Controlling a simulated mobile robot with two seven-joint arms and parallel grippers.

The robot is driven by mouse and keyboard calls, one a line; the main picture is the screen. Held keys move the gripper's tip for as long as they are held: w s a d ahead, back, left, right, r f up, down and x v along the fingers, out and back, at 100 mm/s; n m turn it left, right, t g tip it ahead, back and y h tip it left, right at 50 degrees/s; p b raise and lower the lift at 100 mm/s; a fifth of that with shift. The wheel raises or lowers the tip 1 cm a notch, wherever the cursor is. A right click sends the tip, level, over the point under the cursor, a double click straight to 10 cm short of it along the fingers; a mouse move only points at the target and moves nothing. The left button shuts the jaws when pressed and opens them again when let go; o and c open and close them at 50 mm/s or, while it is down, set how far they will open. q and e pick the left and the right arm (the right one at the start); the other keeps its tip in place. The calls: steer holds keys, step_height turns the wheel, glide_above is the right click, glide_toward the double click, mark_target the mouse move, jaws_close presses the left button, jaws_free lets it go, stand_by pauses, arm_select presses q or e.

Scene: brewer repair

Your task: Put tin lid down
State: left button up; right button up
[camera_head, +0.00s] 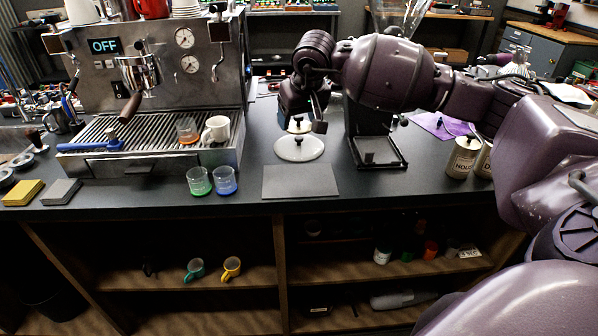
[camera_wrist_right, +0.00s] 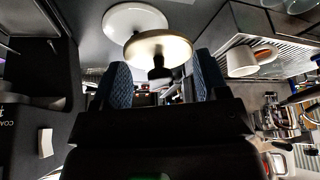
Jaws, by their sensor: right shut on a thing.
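The tin lid (camera_head: 290,128) is a round cream disc with a dark knob. My right gripper (camera_head: 303,117) is shut on it and holds it over the counter. In the right wrist view the lid (camera_wrist_right: 158,46) shows beyond the fingers, its knob between them. A larger white disc (camera_head: 299,153) lies on the counter just below the lid in the head view. It also shows in the right wrist view (camera_wrist_right: 128,18), partly hidden by the lid. The gap between lid and disc is hard to judge. My left gripper is not in view.
The espresso machine (camera_head: 150,75) stands left, with a green cup (camera_head: 198,182) and a blue cup (camera_head: 225,181) before it. A dark flat mat (camera_head: 300,182) lies at the front edge. A dark-framed stand (camera_head: 378,150) and a labelled tin (camera_head: 461,161) are right.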

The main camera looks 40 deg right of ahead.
mark_target(297, 177)
step_height(297, 177, down, 15)
stand_by(0.6)
steer(key=shift+f, duration=0.15)
steer(key=o, duration=0.9)
